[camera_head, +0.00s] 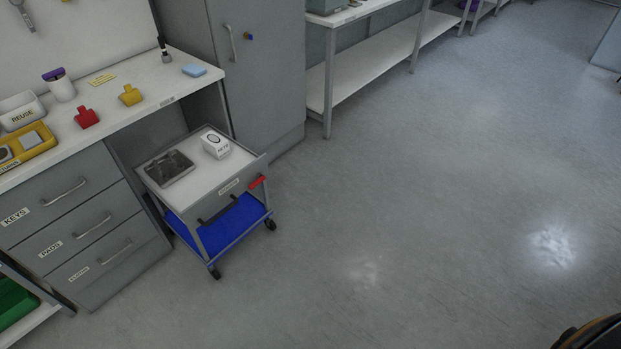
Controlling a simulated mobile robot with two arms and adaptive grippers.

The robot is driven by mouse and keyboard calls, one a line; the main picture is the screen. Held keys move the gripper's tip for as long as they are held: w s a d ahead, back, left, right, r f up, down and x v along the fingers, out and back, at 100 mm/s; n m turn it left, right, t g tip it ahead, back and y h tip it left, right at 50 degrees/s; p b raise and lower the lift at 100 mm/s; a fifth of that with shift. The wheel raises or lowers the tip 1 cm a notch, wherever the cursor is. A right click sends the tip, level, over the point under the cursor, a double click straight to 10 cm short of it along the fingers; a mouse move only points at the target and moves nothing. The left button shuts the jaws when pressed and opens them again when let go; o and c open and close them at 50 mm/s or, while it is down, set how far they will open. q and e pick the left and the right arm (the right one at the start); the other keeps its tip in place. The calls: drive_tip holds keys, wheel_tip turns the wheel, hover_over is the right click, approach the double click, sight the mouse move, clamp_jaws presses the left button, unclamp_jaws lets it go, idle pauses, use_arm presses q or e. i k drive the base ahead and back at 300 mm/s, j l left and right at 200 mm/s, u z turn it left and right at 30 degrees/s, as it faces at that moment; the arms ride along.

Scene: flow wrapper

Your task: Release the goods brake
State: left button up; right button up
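A small grey cart (247,167) on dark wheels stands partly under the left workbench. A red lever-like piece (257,182) sticks out at the right end of its front face. It may be the brake, but its label is too small to read. On the cart's top are a dark grey metal tray (170,168) and a white box (215,144) with dark print. The cart has a blue lower shelf (232,227). Neither of my grippers is in view.
The workbench (140,112) holds red (87,118) and yellow (130,95) tagged pieces, a white REUSE bin (20,110) and drawers (80,225) below. A grey cabinet (262,70) stands behind the cart. The floor right of the cart is clear.

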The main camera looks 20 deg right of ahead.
sight(260, 177)
drive_tip(key=i+l, duration=0.15)
drive_tip(key=l, duration=0.25)
drive_tip(key=i+l, duration=0.15)
drive_tip(key=l, duration=0.2)
drive_tip(key=i+l, duration=0.15)
drive_tip(key=l, duration=0.25)
drive_tip(key=i+l, duration=0.15)
drive_tip(key=l, duration=0.25)
drive_tip(key=i+l+u, duration=0.1)
drive_tip(key=l, duration=0.25)
drive_tip(key=i+l, duration=0.2)
drive_tip(key=l, duration=0.2)
drive_tip(key=i+l, duration=0.15)
drive_tip(key=l, duration=0.25)
